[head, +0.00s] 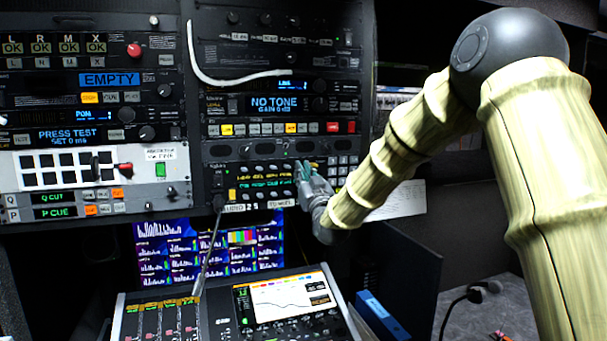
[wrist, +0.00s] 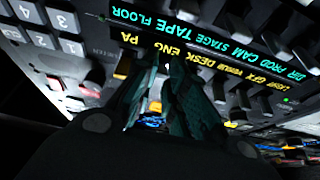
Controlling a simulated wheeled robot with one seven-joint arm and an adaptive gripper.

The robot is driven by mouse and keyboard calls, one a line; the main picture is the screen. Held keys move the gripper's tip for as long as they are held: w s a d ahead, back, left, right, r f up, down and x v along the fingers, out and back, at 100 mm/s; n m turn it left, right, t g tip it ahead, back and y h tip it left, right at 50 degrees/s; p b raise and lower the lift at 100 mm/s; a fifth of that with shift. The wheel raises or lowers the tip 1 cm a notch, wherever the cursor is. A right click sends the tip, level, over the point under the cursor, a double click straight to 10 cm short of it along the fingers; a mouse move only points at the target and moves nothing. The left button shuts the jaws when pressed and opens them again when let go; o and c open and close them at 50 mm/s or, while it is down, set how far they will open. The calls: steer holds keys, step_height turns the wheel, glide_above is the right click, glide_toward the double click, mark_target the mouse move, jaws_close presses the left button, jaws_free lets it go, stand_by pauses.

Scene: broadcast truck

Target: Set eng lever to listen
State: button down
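The intercom panel (head: 265,184) is in the rack, with two rows of lit labels. In the wrist view it is upside down, and the yellow ENG label (wrist: 170,50) shows just beyond my fingertips. My gripper (head: 305,172) is at the panel's right part in the head view. In the wrist view, its two dark teal fingers (wrist: 166,75) point at the panel below ENG, with a narrow gap between them. A small pale piece shows in that gap; I cannot tell if it is the eng lever. The fingers hide most of that spot, so the lever's position is unclear.
A numbered keypad (wrist: 62,45) lies beside the labels. Other dark keys and knobs (wrist: 240,100) crowd the panel on the other side. Below the rack are a monitor (head: 165,250) and a mixing console (head: 230,310). A thin gooseneck (head: 208,255) rises before the monitor.

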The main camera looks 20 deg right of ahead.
steer(key=shift+r, duration=0.15)
steer(key=shift+w+r+g+p, duration=0.15)
steer(key=shift+r+g, duration=0.45)
steer(key=shift+g, duration=0.95)
steer(key=shift+s+r+g+p, duration=0.1)
steer(key=shift+r+g, duration=0.55)
steer(key=shift+g, duration=0.95)
steer(key=shift+w+r+g+p, duration=0.15)
steer(key=shift+r+g, duration=0.45)
steer(key=shift+g, duration=0.95)
steer(key=c, duration=1.7)
jaws_free()
steer(key=shift+c, duration=0.2)
steer(key=shift+s, duration=0.1)
steer(key=v, duration=0.7)
steer(key=shift+s, duration=0.1)
